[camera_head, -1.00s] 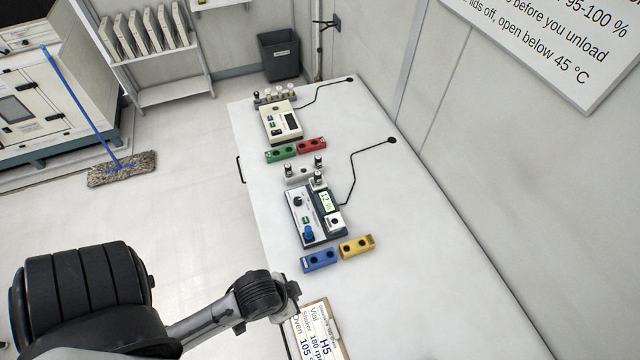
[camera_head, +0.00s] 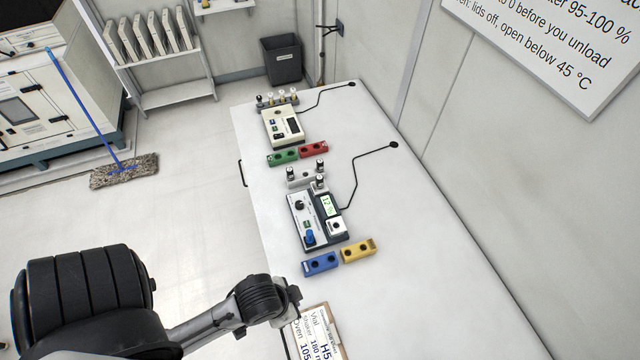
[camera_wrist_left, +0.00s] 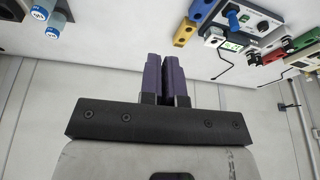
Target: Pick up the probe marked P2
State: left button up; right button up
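I cannot read a P2 mark on anything, so I cannot tell which item is the probe. In the head view, small black-topped pieces (camera_head: 319,165) stand in and beside a pale holder (camera_head: 304,180) behind the nearer meter (camera_head: 316,220). In the left wrist view, two blue-ended cylinders (camera_wrist_left: 53,30) with unreadable marks show at the top left. My left gripper (camera_wrist_left: 165,58) has its two purple fingers almost together, with nothing visible between them. It is apart from the cylinders and the meter. My right gripper is in neither view.
A blue block (camera_head: 321,264) and a yellow block (camera_head: 358,250) lie before the nearer meter. Green (camera_head: 282,158) and red (camera_head: 313,149) blocks lie before the farther meter (camera_head: 283,127). A clipboard (camera_head: 318,330) lies near my left arm. The bench's right side is mostly clear.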

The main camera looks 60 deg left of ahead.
pick_arm(q)
jog(key=o, duration=1)
